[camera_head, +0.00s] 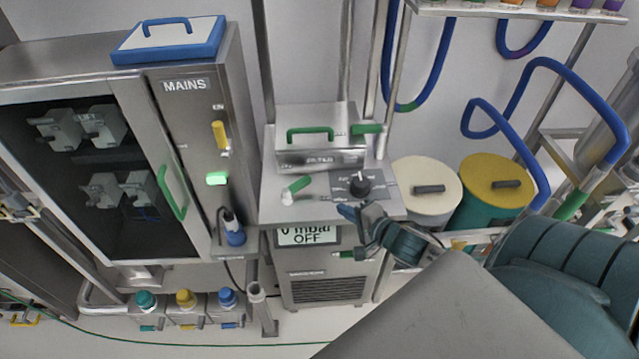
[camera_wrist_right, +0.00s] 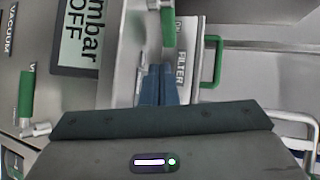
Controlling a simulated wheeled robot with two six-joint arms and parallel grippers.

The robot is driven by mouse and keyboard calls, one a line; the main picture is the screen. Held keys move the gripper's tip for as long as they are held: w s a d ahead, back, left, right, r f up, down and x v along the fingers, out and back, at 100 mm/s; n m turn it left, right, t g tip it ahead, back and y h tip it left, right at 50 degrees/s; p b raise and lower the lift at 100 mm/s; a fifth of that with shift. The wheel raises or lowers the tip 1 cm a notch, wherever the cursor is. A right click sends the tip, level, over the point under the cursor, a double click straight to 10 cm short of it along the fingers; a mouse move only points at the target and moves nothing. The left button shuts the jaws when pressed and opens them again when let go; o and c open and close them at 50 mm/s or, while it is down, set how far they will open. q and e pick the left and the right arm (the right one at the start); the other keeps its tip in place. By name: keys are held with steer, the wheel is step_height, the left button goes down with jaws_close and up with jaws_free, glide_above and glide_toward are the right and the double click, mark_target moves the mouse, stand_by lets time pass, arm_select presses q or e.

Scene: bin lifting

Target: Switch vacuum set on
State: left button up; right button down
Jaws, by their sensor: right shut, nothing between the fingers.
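The vacuum unit stands in the middle of the head view, with a steel top (camera_head: 325,208) and a display (camera_head: 308,235) reading "mbar" and "OFF". The display also shows in the right wrist view (camera_wrist_right: 86,38). On the top are a black rotary knob (camera_head: 359,184) and a green lever (camera_head: 298,185) on a white base. A green lever also shows just beyond the fingertips in the right wrist view (camera_wrist_right: 168,24). My right gripper (camera_head: 348,213) is shut and empty, its blue fingertips just below the knob; contact cannot be told. My left gripper is not in view.
A filter box (camera_head: 320,158) with a green handle sits behind the knob. Left stands a MAINS cabinet (camera_head: 192,130) with a yellow lever and a lit green lamp. White (camera_head: 425,205) and yellow-lidded (camera_head: 492,180) drums stand right. Blue hoses (camera_head: 575,75) loop above.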

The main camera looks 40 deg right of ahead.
steer(key=b, duration=0.2)
glide_toward(304, 186)
steer(key=x, duration=0.5)
steer(key=shift+d+f, duration=0.15)
steer(key=shift+f, duration=0.05)
steer(key=shift+w, duration=0.75)
